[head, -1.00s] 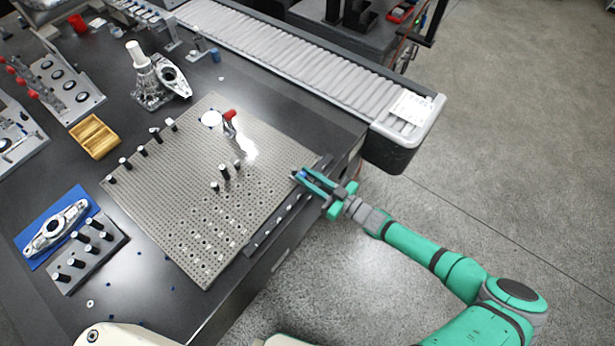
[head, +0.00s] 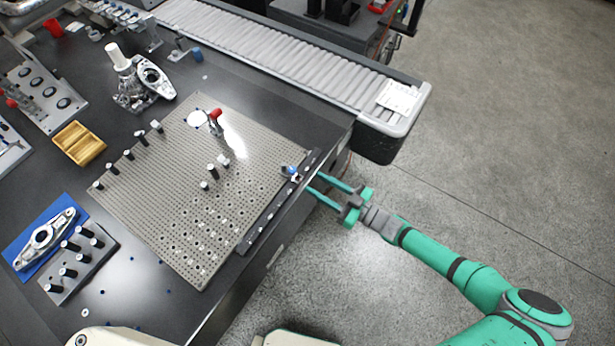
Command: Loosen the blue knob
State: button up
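The blue knob (head: 291,171) sits at the right edge of the perforated grey plate (head: 150,208), by the upper end of a dark rail (head: 268,222). It is small, with a white part beside it; its exact turn cannot be made out. My gripper (head: 313,183) is to the right of the knob, just past the table's edge. Its two green fingers are spread and point at the knob, with nothing between them. The fingertips are apart from the knob by a short gap.
A red-handled clamp (head: 215,117) and several black posts with light tops stand on the plate. A roller conveyor (head: 280,60) runs along the back, its end near my gripper. A wooden tray (head: 79,144) is at the left. The floor (head: 480,170) at right is clear.

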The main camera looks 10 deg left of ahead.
jog(key=shift+v, duration=1.2)
jog(key=s+d+f+m+t+h, duration=0.25)
jog(key=s+d, duration=0.35)
jog(key=s, duration=0.5)
jog(key=s+d+f+m+t+h, duration=0.1)
jog(key=s+d+m+t+h, duration=0.25)
jog(key=s+d, duration=0.45)
jog(key=s+a+r+m+t+h, duration=0.1)
jog(key=s+a+r+m+h, duration=0.15)
jog(key=s, duration=0.35)
jog(key=s+a+r+m+t+h, duration=0.1)
jog(key=s+a+r+h, duration=0.1)
jog(key=s+a+h, duration=0.3)
notch_tip(320, 180, up, 8)
jog(key=a+m+t+h, duration=0.1)
jog(key=a+m+h, duration=0.1)
jog(key=m+h, duration=0.1)
jog(key=shift+s+m, duration=0.4)
jog(key=shift+m, duration=0.35)
